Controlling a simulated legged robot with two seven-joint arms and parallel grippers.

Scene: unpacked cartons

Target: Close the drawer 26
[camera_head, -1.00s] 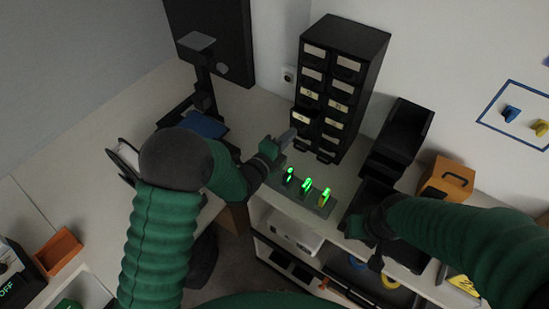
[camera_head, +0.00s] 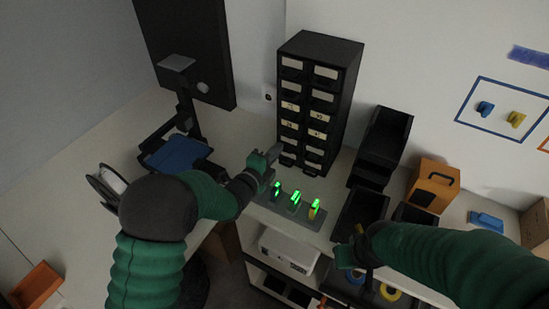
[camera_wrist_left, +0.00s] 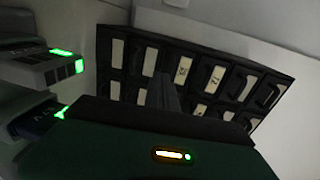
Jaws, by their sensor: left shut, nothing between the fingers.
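The black drawer cabinet (camera_head: 345,95) stands upright at the back of the bench, with two columns of pale-labelled drawers. The number 26 is not legible to me. The left-column drawer (camera_head: 289,125) in the fourth row looks flush with the front. My left gripper (camera_head: 275,152) is shut and empty, its tips close to the lower left of the cabinet front; contact cannot be told. In the left wrist view its dark fingers (camera_wrist_left: 165,92) cover part of the drawer front (camera_wrist_left: 190,75). My right gripper (camera_head: 352,252) is over the bench's front edge, its jaws unclear.
A grey base with green-lit units (camera_head: 295,200) sits just before the cabinet. Black bins (camera_head: 383,140) and an orange box (camera_head: 433,185) stand to the right. A blue-topped stand (camera_head: 178,153) is at the left. The bench between stand and cabinet is clear.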

